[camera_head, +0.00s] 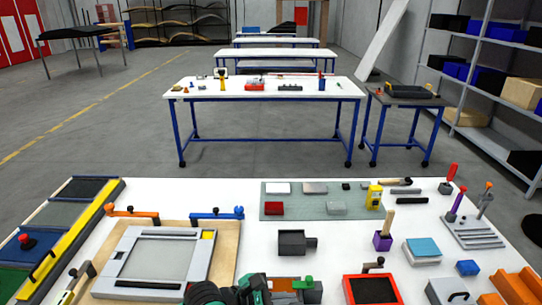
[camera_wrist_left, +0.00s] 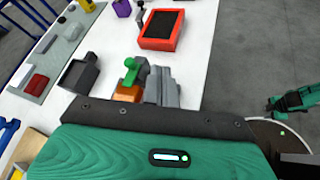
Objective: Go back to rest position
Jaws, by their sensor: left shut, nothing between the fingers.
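My left gripper (camera_head: 250,290) shows only in part at the bottom middle of the head view, as green and black parts over the near edge of the white table (camera_head: 345,238). It is shut and empty. In the left wrist view its green body fills the bottom, and its fingertips cannot be made out. A green and dark part (camera_wrist_left: 300,97) at the right edge of the left wrist view, over the floor, looks like my right arm's end. Its fingers are too small to read. The right gripper does not show in the head view.
Close to my left gripper are an orange block with a green-handled clamp (camera_head: 303,284) and a red-rimmed tray (camera_head: 371,289). A grey frame (camera_head: 201,257) lies left, a dark grey holder (camera_head: 296,243) beyond. A second table (camera_head: 262,88) stands further back across open floor.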

